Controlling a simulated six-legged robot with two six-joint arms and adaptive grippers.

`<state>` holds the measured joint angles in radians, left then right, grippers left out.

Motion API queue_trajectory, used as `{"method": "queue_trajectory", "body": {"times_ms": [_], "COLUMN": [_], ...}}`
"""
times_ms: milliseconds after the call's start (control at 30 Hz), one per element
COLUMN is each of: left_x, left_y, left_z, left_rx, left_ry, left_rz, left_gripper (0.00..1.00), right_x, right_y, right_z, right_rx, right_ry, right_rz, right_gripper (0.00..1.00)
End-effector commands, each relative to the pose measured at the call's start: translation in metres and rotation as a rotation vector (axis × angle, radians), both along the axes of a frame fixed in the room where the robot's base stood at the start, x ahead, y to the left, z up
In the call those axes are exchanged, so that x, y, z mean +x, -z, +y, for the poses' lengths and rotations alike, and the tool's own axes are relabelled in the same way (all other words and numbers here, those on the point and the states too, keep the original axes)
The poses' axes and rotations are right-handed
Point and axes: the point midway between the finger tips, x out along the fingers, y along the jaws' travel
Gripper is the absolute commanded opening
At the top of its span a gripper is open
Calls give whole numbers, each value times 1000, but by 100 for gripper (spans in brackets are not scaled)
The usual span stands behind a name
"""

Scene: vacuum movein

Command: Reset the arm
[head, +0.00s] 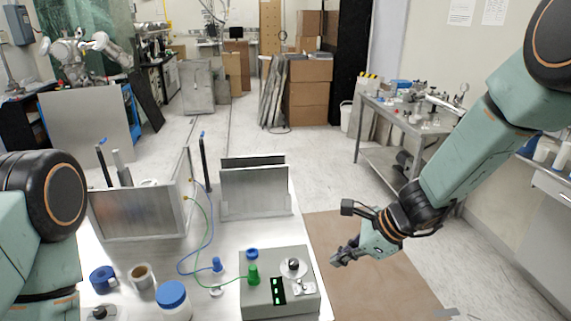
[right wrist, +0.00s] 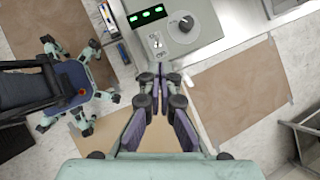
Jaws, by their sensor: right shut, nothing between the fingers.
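My right arm comes in from the right in the head view. Its gripper (head: 345,256) hangs over the brown floor mat, to the right of the table and apart from everything. In the right wrist view the gripper (right wrist: 157,80) has its fingers together with nothing between them, close to the edge of the grey control box. My left arm shows at the left edge of the head view, but its gripper is out of the picture.
A grey control box (head: 279,290) with a green display and knob stands on the white table (head: 228,250). Metal panels (head: 255,190), tubing and a blue-lidded jar (head: 173,300) are also there. The brown mat (head: 360,285) is clear. A steel cart (head: 405,125) stands behind.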

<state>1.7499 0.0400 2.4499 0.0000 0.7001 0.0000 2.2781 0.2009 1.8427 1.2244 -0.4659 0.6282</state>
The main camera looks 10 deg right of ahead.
Motion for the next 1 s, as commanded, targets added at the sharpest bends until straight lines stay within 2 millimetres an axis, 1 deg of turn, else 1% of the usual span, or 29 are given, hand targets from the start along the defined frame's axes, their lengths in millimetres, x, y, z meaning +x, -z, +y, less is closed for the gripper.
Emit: {"method": "queue_trajectory", "body": {"times_ms": [67, 167, 233, 300, 367, 400, 533, 700, 767, 833, 867, 900, 1000], "left_x": [0, 0, 0, 0, 0, 0, 0, 0, 0, 0, 0, 0, 0], "left_y": [0, 1, 10, 25, 40, 50, 79, 114, 127, 141, 148, 156, 174], "left_z": [0, 0, 0, 0, 0, 0, 0, 0, 0, 0, 0, 0, 0], "left_rx": [0, 0, 0, 0, 0, 0, 0, 0, 0, 0, 0, 0, 0], "left_ry": [0, 0, 0, 0, 0, 0, 0, 0, 0, 0, 0, 0, 0], "left_rz": [0, 0, 0, 0, 0, 0, 1, 0, 0, 0, 0, 0, 0], "left_gripper": [40, 40, 40, 40, 40, 40, 40, 40, 40, 40, 40, 40, 40], "right_x": [-4, -27, -49, -74, -96, -110, -148, -199, -218, -243, -253, -268, -303], "right_y": [12, 37, 65, 101, 132, 151, 202, 260, 279, 300, 309, 320, 345], "right_z": [-17, -46, -66, -83, -93, -98, -100, -86, -79, -70, -67, -63, -56], "right_rx": [-120, -349, -514, -657, -761, -818, -917, -929, -910, -872, -853, -823, -745], "right_ry": [-68, -246, -413, -598, -768, -881, -1183, -1489, -1574, -1654, -1682, -1717, -1777], "right_rz": [-35, -71, -89, -99, -115, -130, -191, -284, -315, -340, -348, -352, -341], "right_gripper": [0, 0, 0, 0, 0, 0, 0, 0, 0, 0, 0, 0, 0]}}
